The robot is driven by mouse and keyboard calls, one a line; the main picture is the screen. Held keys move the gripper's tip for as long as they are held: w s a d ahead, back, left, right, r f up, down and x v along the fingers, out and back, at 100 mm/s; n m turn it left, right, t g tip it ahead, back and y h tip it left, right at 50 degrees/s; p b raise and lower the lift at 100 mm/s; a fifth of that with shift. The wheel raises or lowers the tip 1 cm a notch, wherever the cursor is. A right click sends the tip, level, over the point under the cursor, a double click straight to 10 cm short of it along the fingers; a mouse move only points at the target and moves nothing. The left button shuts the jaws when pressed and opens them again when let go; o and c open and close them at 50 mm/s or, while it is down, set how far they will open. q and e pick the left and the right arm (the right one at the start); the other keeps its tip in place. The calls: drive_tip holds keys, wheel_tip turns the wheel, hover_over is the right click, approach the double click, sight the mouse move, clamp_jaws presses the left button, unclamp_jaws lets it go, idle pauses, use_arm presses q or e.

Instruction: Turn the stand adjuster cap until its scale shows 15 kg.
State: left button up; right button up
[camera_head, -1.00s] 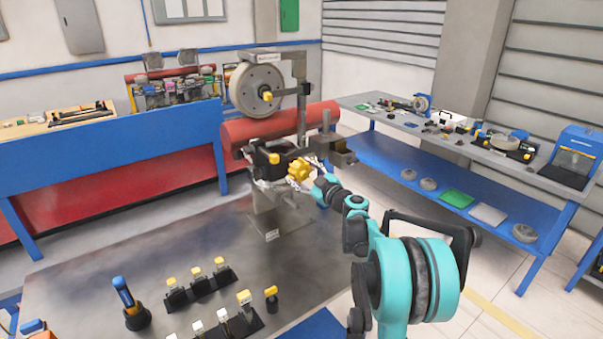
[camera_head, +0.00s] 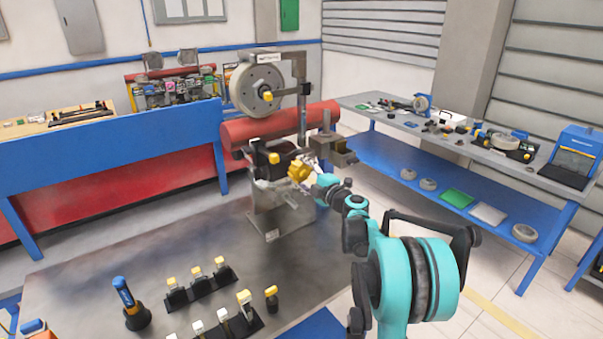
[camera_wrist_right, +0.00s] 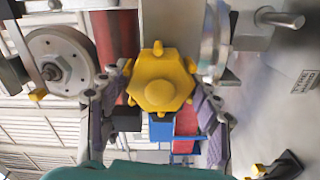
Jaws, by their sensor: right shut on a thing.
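The yellow adjuster cap (camera_head: 299,172) is on the front of the grey stand (camera_head: 272,222), which stands on the dark metal table. In the right wrist view the cap (camera_wrist_right: 161,82) is a lobed yellow knob with a round centre. My right gripper (camera_head: 303,173) reaches it from the right. In the right wrist view its two fingers (camera_wrist_right: 158,98) are on either side of the cap, shut on it. No scale reading can be made out. My left gripper is not in view.
A grey wheel (camera_head: 257,90) hangs above the stand, with a red cylinder (camera_head: 245,132) behind. Racks of yellow-topped parts (camera_head: 200,289) and a blue-handled tool (camera_head: 127,296) sit at the table's front. A side bench (camera_head: 455,148) stands at right. The table's left middle is clear.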

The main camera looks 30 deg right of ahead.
drive_tip(key=shift+n, duration=0.4)
drive_tip(key=o, duration=1.2)
drive_tip(key=shift+w+f, duration=0.1)
drive_tip(key=shift+c, duration=0.2)
drive_tip(key=shift+s, duration=0.25)
drive_tip(key=s, duration=1.1)
drive_tip(key=shift+s+d, duration=0.4)
drive_tip(key=shift+d, duration=0.05)
